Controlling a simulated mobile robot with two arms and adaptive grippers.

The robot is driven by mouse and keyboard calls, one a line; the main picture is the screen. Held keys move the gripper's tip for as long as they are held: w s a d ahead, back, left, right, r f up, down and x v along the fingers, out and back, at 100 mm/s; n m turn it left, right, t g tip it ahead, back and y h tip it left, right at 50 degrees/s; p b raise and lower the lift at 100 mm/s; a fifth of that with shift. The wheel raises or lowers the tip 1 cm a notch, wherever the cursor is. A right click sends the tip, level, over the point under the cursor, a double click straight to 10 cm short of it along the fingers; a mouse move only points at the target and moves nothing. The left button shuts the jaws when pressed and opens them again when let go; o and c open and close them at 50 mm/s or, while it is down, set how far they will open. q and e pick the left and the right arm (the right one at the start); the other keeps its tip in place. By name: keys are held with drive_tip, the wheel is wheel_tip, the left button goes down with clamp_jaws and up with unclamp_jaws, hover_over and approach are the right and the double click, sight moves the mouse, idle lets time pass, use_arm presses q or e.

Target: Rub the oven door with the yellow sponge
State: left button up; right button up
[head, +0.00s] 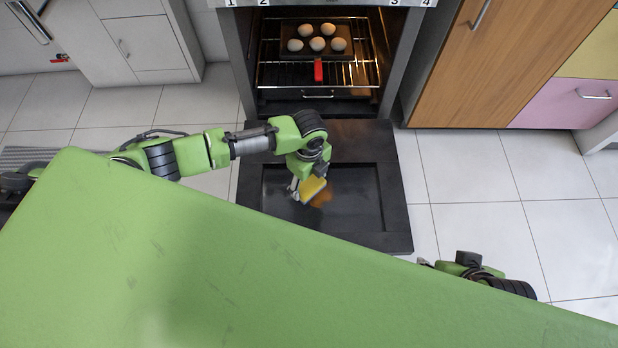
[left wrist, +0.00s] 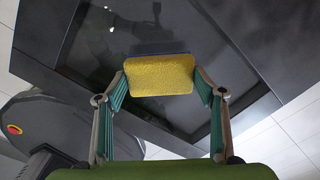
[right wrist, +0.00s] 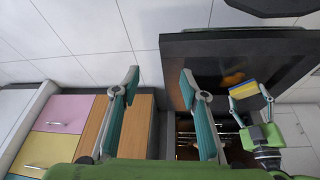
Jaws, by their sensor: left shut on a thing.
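The black oven door (head: 392,215) is folded down flat in front of the oven. My left gripper (head: 300,189) is over the door, shut on the yellow sponge (head: 313,187). In the left wrist view the sponge (left wrist: 160,76) is pinched at its two ends, with a thin blue layer at its far edge. I cannot tell whether the sponge touches the door. An orange patch (head: 322,196) shows on the door beside the sponge; I cannot tell whether it is a stain or a reflection. My right gripper (right wrist: 158,88) is open and empty, away from the door.
The oven (head: 240,60) is open behind the door. Inside, a dark tray (head: 345,30) holds several eggs, with a red handle (head: 318,70) towards the front. Wooden cabinets (head: 490,75) and pink drawers (head: 550,104) stand to the right. The tiled floor beside the door is clear.

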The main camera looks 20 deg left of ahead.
use_arm(q)
drive_tip(key=shift+r, duration=0.25)
drive_tip(key=shift+r+p, duration=0.6)
drive_tip(key=shift+p, duration=0.35)
drive_tip(key=shift+r+p, duration=0.7)
drive_tip(key=shift+p, duration=0.15)
drive_tip(key=shift+r+p, duration=0.5)
drive_tip(key=shift+p, duration=0.1)
drive_tip(key=shift+r+p, duration=0.6)
drive_tip(key=shift+p, duration=0.15)
use_arm(e)
wheel_tip(320, 180, down, 18)
drive_tip(key=s+g, duration=0.2)
drive_tip(key=shift+s, duration=0.1)
use_arm(q)
drive_tip(key=shift+w+r, duration=0.1)
